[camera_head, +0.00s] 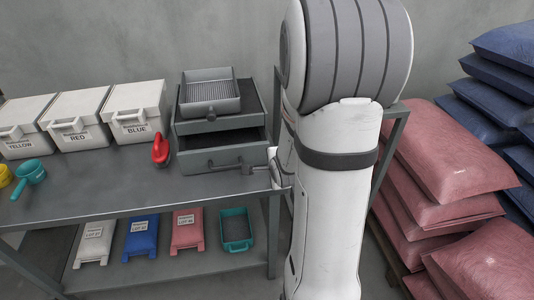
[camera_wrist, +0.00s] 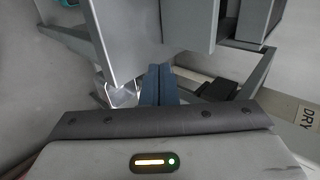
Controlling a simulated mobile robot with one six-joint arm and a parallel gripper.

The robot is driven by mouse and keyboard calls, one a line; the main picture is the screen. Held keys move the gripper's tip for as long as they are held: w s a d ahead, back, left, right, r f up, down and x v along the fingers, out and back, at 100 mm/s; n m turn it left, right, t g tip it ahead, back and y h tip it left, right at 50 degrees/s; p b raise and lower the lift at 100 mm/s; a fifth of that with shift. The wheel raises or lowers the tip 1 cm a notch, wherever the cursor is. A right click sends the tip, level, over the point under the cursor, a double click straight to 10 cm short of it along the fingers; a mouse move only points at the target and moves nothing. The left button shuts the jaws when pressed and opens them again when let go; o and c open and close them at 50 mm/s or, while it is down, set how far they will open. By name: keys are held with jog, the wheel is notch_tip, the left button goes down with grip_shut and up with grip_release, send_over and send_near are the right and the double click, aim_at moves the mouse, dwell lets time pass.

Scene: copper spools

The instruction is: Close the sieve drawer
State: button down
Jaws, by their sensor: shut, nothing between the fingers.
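The sieve drawer (camera_head: 222,160) is pulled out of the dark grey cabinet (camera_head: 196,127) on the bench, with its dark inside showing. A bar handle runs across its front. In the wrist view my gripper's two blue-grey fingers (camera_wrist: 160,72) lie together, shut and empty, beside grey panels. My white arm hides what is right of the cabinet.
A grey sieve tray (camera_head: 211,112) sits on the cabinet. Labelled white bins (camera_head: 138,105) line the back. Pink sacks (camera_head: 445,165) are stacked at right.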

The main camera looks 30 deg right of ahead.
jog(key=x, duration=0.6)
jog(key=shift+s, duration=0.1)
jog(key=w, duration=0.1)
jog(key=w+d+p, duration=0.1)
jog(key=w, duration=0.1)
jog(key=shift+w, duration=0.55)
